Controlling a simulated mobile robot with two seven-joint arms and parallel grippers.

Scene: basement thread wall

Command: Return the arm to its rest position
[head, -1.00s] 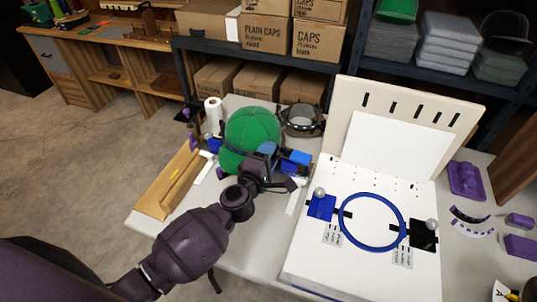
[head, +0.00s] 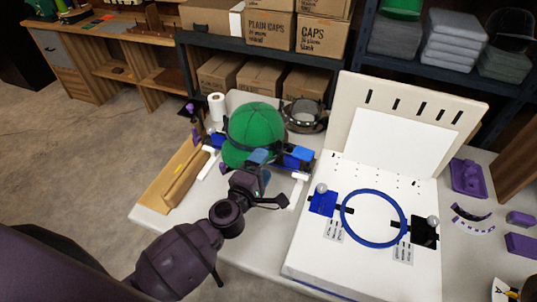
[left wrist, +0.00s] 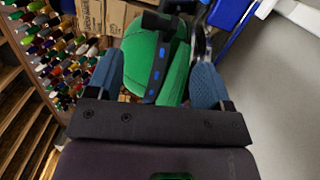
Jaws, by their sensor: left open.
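My left gripper (head: 256,172) is in front of the green cap (head: 254,131), low and near its front side in the head view. The cap sits on a stand with blue and white parts on the table, with a dark strap around it. In the left wrist view my left gripper (left wrist: 160,85) has its two blue fingers spread wide. The green cap (left wrist: 150,50) shows between and beyond the fingers, with a dark blue-dotted band in front of it. I cannot tell the exact gap to the cap. My right gripper is not in view.
A white board with a blue hoop (head: 373,218) stands right of the cap. A metal ring (head: 305,115) and a white roll (head: 216,107) are behind it. A wooden tray (head: 178,182) lies left. Purple parts (head: 468,177) lie far right. Cardboard boxes (head: 268,29) fill the shelf behind.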

